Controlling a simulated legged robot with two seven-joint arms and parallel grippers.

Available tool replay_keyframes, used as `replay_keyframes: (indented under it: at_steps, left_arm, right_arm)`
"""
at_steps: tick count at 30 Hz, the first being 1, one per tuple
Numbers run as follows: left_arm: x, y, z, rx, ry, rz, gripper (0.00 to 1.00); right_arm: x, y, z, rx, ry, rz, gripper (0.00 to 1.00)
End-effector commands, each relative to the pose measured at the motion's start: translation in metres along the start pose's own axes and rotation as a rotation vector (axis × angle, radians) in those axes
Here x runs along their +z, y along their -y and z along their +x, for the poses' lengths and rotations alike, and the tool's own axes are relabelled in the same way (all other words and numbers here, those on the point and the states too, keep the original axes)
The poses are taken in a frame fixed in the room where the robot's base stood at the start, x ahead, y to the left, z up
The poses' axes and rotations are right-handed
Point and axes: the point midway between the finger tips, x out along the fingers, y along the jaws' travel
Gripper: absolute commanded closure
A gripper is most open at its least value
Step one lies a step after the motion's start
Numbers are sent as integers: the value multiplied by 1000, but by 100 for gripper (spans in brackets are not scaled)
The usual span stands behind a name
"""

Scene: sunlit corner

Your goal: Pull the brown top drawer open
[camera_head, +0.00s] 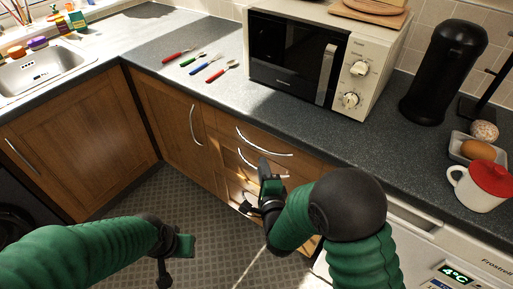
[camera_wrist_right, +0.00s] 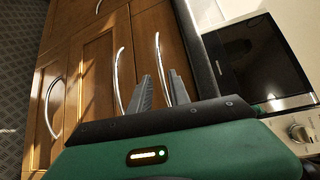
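The brown top drawer (camera_head: 284,142) is shut, just under the worktop, with a curved silver handle (camera_head: 264,145). In the right wrist view that handle (camera_wrist_right: 161,62) runs down between the two grey fingers of my right gripper (camera_wrist_right: 159,90). These fingers are apart, and I cannot tell whether they touch the handle. In the head view my right gripper (camera_head: 272,166) is just below the top handle and covers part of the drawers beneath. My left gripper (camera_head: 176,250) is low over the floor, away from the drawers; its fingers are not clear.
Lower drawers with handles sit under the top one; the second handle (camera_wrist_right: 120,80) is close to my right gripper. A cupboard (camera_head: 170,115) adjoins on the left. A microwave (camera_head: 310,65) and several utensils (camera_head: 205,65) are on the worktop. The floor (camera_head: 190,200) is clear.

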Motion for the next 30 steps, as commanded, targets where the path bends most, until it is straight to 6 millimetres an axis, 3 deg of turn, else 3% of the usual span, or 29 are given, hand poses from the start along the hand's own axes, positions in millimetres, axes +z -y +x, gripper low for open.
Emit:
replay_keyframes:
  at_steps: [6,13,18,25,30]
  left_arm:
    - [1,0,6,0,0,0,64]
    - [3,0,11,0,0,0,64]
    - [3,0,12,0,0,0,64]
    - [3,0,11,0,0,0,64]
    - [3,0,11,0,0,0,64]
  right_arm:
    - [0,-2,58,-2,0,-2,77]
    - [0,-1,105,-1,1,-3,77]
    - [0,0,117,1,1,-3,77]
    - [0,0,117,1,1,-3,78]
    - [0,0,117,2,1,-3,100]
